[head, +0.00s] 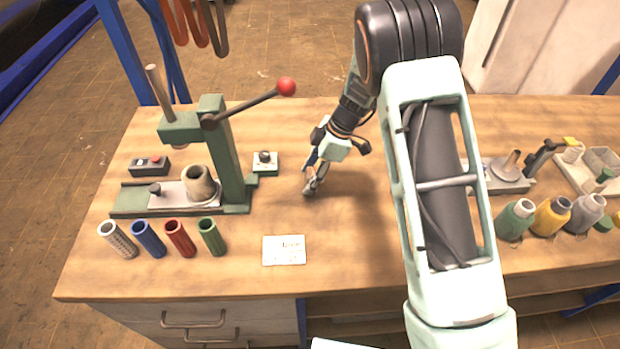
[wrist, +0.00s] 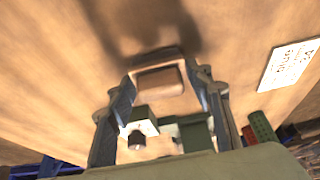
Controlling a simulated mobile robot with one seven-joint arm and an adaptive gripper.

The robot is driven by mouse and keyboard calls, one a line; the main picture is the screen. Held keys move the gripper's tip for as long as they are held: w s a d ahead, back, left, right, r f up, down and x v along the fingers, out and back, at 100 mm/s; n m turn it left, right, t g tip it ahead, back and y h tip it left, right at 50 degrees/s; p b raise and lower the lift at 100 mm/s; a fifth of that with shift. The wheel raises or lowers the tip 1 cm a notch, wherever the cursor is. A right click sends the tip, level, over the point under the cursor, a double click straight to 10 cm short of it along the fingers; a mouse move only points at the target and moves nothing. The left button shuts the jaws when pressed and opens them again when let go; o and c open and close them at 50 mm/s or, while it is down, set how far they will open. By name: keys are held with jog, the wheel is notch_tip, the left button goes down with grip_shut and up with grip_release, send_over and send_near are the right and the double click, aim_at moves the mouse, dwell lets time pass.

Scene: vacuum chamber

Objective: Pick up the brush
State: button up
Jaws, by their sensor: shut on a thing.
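My gripper (head: 311,187) is low over the middle of the wooden table, right of the green press. In the wrist view, my gripper (wrist: 162,85) has its two fingers closed on the sides of a small brown block with a pale rim, which seems to be the brush (wrist: 160,81). Only its blocky end shows; bristles cannot be made out. A dark shadow falls on the table just beyond it. In the head view my fingers largely hide the brush, and whether it touches the table is unclear.
The green press (head: 228,150) with its red-knobbed lever and a small knobbed box (head: 265,163) stand to the left. A white card (head: 284,250) lies in front, near several coloured tubes (head: 180,238). Bottles (head: 551,215) stand at right. The table around my gripper is clear.

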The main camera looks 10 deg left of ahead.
aim_at(307, 172)
jog(key=shift+r, duration=0.45)
notch_tip(307, 172, up, 2)
jog(key=shift+r+b, duration=0.25)
jog(key=shift+b, duration=0.05)
jog(key=s+d+r+b, duration=0.3)
jog(key=s+d+r, duration=0.3)
jog(key=d+r, duration=0.3)
jog(key=shift+s+d+r, duration=0.3)
jog(key=shift+d, duration=1.4)
